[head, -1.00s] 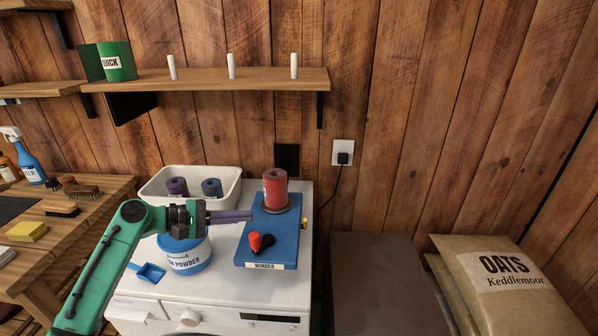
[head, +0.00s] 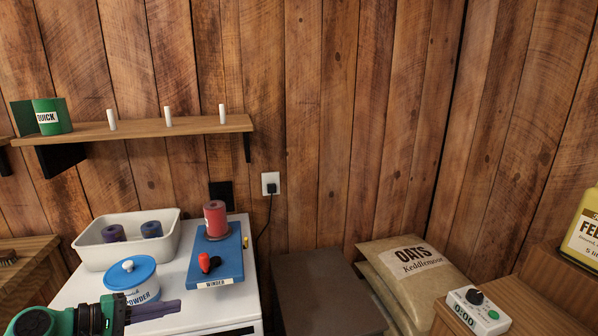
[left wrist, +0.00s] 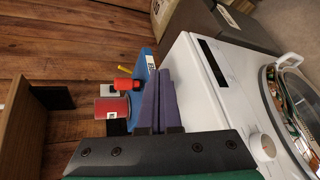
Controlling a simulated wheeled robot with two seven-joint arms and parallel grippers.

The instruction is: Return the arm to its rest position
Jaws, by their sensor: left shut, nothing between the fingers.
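My left gripper (head: 152,310) is at the lower left of the head view, over the front of the white washing machine (head: 80,292). Its purple fingers are shut with nothing between them. They also show shut in the left wrist view (left wrist: 158,95). The fingers are apart from the blue winder (head: 228,262), which stands on the machine's top with a red roll (head: 215,218) upright on it and a red-and-black handle (head: 206,262) at its front. My right gripper is in neither view.
A white tub (head: 95,257) holds two rolls, and a lidded powder tub (head: 133,280) stands in front of it. A shelf with white pegs (head: 185,128) is above. To the right are a dark box (head: 325,285), oats sacks (head: 410,265) and a timer (head: 478,309).

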